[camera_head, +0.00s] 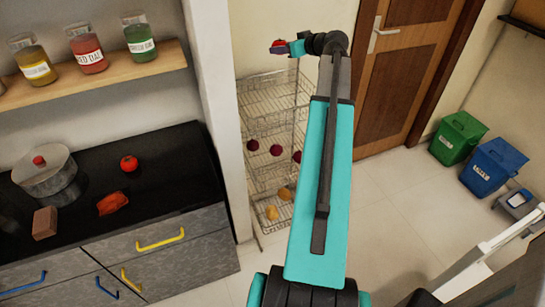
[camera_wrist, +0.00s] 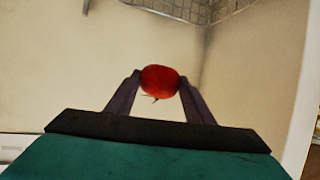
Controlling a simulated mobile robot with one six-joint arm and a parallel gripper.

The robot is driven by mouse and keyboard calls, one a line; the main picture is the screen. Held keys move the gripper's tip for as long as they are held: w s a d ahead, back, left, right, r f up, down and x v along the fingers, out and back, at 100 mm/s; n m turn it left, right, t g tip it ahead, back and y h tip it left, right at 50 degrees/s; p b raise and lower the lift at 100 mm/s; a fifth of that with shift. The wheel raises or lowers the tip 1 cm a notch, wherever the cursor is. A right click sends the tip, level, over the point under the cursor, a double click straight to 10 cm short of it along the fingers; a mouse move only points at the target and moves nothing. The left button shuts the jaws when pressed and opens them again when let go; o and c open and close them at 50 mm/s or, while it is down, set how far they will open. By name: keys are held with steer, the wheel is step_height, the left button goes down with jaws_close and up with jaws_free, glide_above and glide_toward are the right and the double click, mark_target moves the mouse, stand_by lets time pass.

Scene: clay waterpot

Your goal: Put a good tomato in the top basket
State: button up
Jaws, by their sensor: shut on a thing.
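My gripper (camera_head: 284,48) is shut on a red tomato (camera_wrist: 160,81), holding it between its two fingers in the wrist view. In the head view the held tomato (camera_head: 278,43) shows small at the fingertips, near the upper rim of the wire rack. The rack's top basket (camera_head: 268,98) looks empty and lies lower in the picture than my gripper. Another red tomato (camera_head: 129,163) sits on the black counter. A flattened, darker red thing (camera_head: 112,203) lies near it; I cannot tell whether it is a tomato.
The middle basket holds dark red round things (camera_head: 276,150), and the bottom basket holds yellow-orange ones (camera_head: 272,212). A wall edge (camera_head: 210,100) stands left of the rack. A pot (camera_head: 45,172) and a brown block (camera_head: 45,222) are on the counter. Green (camera_head: 457,138) and blue (camera_head: 492,166) bins stand at right.

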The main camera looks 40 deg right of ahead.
steer(key=shift+f, duration=0.1)
steer(key=shift+d+f+b, duration=0.1)
steer(key=shift+f+b, duration=0.75)
steer(key=shift+f, duration=2.05)
steer(key=o, duration=1.1)
steer(key=shift+o, duration=0.2)
steer(key=shift+s, duration=0.1)
steer(key=b+v, duration=0.3)
steer(key=v, duration=1)
steer(key=shift+s+r, duration=0.15)
steer(key=shift+s, duration=0.2)
steer(key=shift+s, duration=0.1)
